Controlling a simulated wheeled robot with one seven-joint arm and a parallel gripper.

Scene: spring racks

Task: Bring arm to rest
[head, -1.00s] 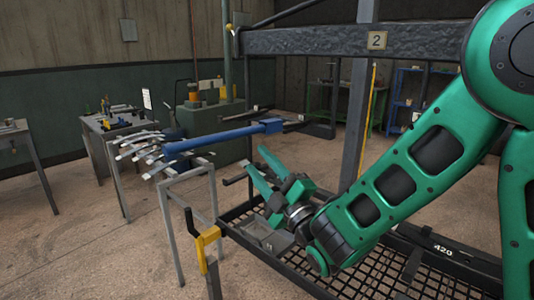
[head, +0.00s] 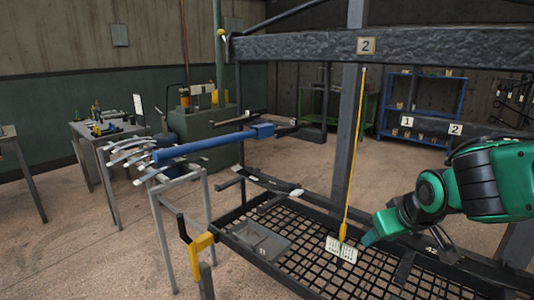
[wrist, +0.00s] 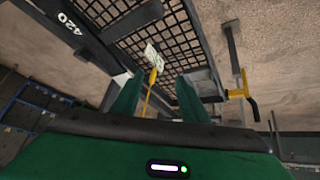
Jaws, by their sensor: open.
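My green arm reaches in from the right in the head view. My gripper (wrist: 158,105) shows in the wrist view with its two green fingers spread apart and nothing between them at the tips. In the head view the visible finger (head: 374,236) is over the mesh shelf, close to the yellow rod; the other finger is hard to make out. The yellow rod (head: 351,150) hangs down from the rack beam, with a white tag (head: 341,249) by its lower end. The rod also shows in the wrist view (wrist: 152,78), beyond the fingers.
The dark rack beam (head: 300,47) with plate 2 spans above the mesh shelf (head: 310,271). A grey tray (head: 255,240) lies on the shelf. A yellow bracket (head: 199,244) stands at its left corner. A blue bar (head: 210,145) lies across a grey stand. Open floor lies behind.

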